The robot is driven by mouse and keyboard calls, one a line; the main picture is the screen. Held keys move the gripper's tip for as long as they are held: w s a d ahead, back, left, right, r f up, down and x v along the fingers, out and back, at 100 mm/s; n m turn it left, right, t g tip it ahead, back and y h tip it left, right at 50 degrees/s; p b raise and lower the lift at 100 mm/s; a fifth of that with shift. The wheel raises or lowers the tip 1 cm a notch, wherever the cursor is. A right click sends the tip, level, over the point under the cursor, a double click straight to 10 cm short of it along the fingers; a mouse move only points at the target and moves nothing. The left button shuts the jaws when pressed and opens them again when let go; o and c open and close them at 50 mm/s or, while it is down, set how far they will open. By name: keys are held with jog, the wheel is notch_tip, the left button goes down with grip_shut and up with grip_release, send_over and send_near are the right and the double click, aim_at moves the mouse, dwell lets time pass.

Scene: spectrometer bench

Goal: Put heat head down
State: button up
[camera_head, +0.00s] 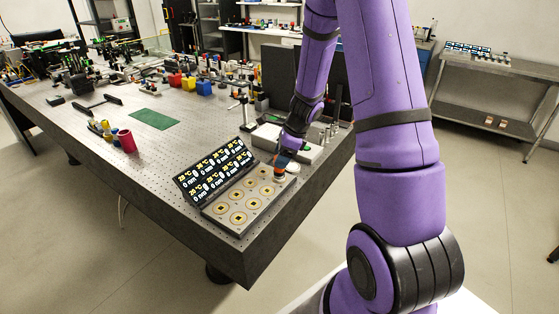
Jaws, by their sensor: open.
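My gripper (286,152) is at the end of my purple arm, low over the back right corner of a grey sample tray (222,217). It is open. A small orange and grey piece (280,170), which may be the heat head, stands upright between or just below the fingers. It seems to stand on the tray's back corner position, but the contact is too small to make out. The tray holds several round gold-rimmed sample wells. A black display panel (214,170) showing temperatures and "0 nm" values leans up along the tray's back left side.
A white box (303,152) and small upright posts stand just behind my gripper. A red cup (127,141), a green mat (154,119) and optical parts sit farther left on the perforated bench (160,165). The bench's front edge runs close to the tray.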

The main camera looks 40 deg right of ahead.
jog(key=v, duration=1)
jog(key=s+a+r+n, duration=0.3)
jog(key=a+r+n, duration=0.3)
jog(key=r, duration=0.2)
jog(key=s+a+r+n+h, duration=0.1)
jog(key=s+a+r+n, duration=0.2)
jog(key=s+n, duration=0.3)
jog(key=s+a+r+n+t+h, duration=0.1)
jog(key=s+a+r+n, duration=0.3)
jog(key=s+r+n, duration=0.1)
jog(key=s+a+r+n+t+h, duration=0.1)
jog(key=s+a+r+n, duration=0.2)
jog(key=s+r+n, duration=0.2)
jog(key=s+n, duration=0.3)
jog(key=s, duration=0.1)
jog(key=shift+s+a+h, duration=0.35)
jog(key=shift+a+h, duration=0.05)
